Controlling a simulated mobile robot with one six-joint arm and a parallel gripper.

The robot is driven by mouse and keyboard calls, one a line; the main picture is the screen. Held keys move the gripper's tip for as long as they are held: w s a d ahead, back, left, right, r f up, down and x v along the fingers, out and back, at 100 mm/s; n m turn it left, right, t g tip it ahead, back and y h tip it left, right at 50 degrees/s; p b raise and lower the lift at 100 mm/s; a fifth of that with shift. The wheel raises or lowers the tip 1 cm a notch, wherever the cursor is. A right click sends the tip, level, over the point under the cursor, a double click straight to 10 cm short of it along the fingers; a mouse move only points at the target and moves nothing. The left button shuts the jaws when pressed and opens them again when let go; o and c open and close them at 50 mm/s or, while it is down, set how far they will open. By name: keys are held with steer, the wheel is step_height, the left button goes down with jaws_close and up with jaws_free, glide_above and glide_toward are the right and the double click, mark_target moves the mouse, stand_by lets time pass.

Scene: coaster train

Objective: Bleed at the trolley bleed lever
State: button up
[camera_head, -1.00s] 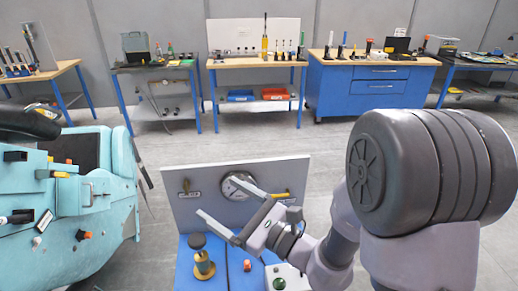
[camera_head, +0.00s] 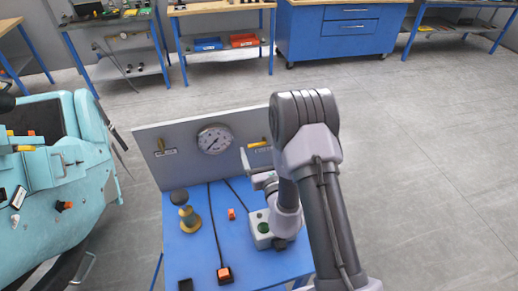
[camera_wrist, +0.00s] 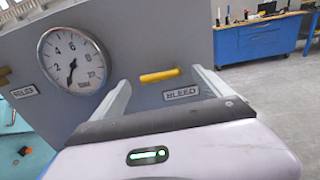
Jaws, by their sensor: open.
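The bleed lever (camera_wrist: 159,75) is a short yellow handle lying nearly level on a grey panel (camera_wrist: 115,35), above a BLEED label (camera_wrist: 182,92). It also shows in the head view (camera_head: 258,144), close to my arm. My gripper (camera_wrist: 161,79) is open and faces the panel. In the wrist view one finger is on each side of the lever, with nothing held. I cannot tell how far the fingertips are from the panel. In the head view my arm partly hides the gripper and the panel's right end.
A round gauge (camera_head: 214,139) and a second yellow lever (camera_head: 160,146) are on the panel, left of the bleed lever. The blue trolley top (camera_head: 190,262) carries a brass-coloured fitting (camera_head: 189,219), a green-button box (camera_head: 262,229) and cables. A teal machine (camera_head: 50,170) stands left. Floor at right is clear.

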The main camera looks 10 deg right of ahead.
steer(key=shift+w, duration=0.55)
steer(key=c, duration=1.4)
steer(key=shift+o, duration=0.2)
steer(key=shift+r+m+p, duration=0.3)
steer(key=shift+m+p, duration=0.3)
steer(key=shift+m, duration=0.2)
steer(key=shift+r+m+p, duration=0.25)
steer(key=shift+m+p, duration=0.35)
steer(key=shift+m, duration=0.2)
steer(key=m+p, duration=0.1)
steer(key=m, duration=0.1)
steer(key=r+m+p, duration=0.1)
steer(key=m+p, duration=0.1)
steer(key=m, duration=0.1)
steer(key=shift+d+r+m, duration=0.15)
steer(key=shift+d+m, duration=0.15)
steer(key=shift+d, duration=0.1)
steer(key=m+p, duration=0.2)
steer(key=m, duration=0.1)
steer(key=d+m, duration=0.1)
steer(key=m, duration=0.1)
steer(key=shift+r+p, duration=0.35)
steer(key=shift+p, duration=0.05)
steer(key=shift+d+m+p, duration=0.3)
steer(key=shift+m+p, duration=0.05)
steer(key=shift+m, duration=0.65)
steer(key=shift+d+m+p, duration=0.25)
steer(key=shift+m+p, duration=0.05)
steer(key=shift+m, duration=0.7)
